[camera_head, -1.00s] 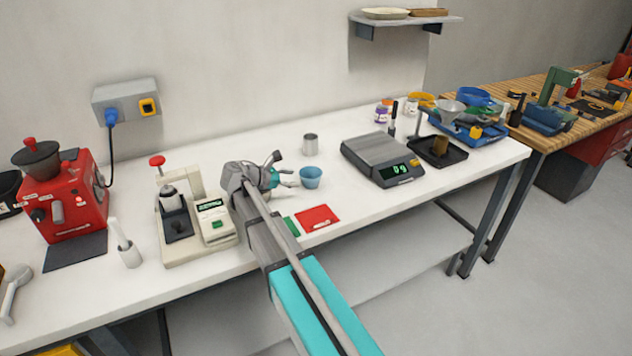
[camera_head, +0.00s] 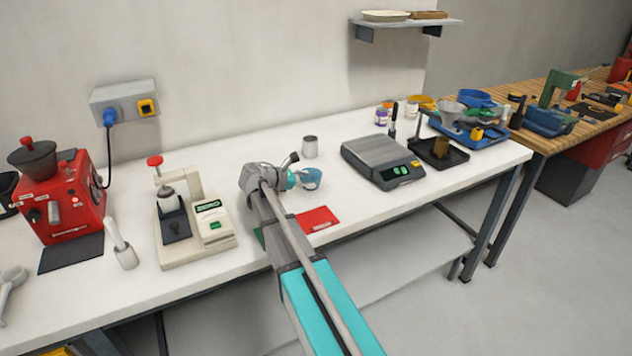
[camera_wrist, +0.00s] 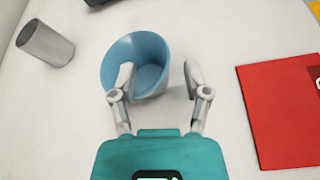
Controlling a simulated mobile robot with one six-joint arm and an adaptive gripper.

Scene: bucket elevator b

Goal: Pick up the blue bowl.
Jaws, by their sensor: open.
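The blue bowl (camera_head: 309,179) stands upright on the white table (camera_head: 350,206). In the wrist view the bowl (camera_wrist: 152,50) lies ahead of my gripper (camera_wrist: 160,75), a little left of its middle. My gripper is open. Its left finger overlaps the bowl's near left part in the picture, and its right finger is over bare table to the right of the bowl. The bowl's right wall lies between the fingertips in the picture. I cannot tell whether a finger touches the bowl. In the head view my wrist partly hides the fingers and the bowl's left side.
A grey metal cup (camera_head: 310,147) stands just behind the bowl and also shows in the wrist view (camera_wrist: 45,43). A red card (camera_head: 318,219) lies in front of it. A scale (camera_head: 382,160) stands to the right, and a white machine (camera_head: 190,220) to the left.

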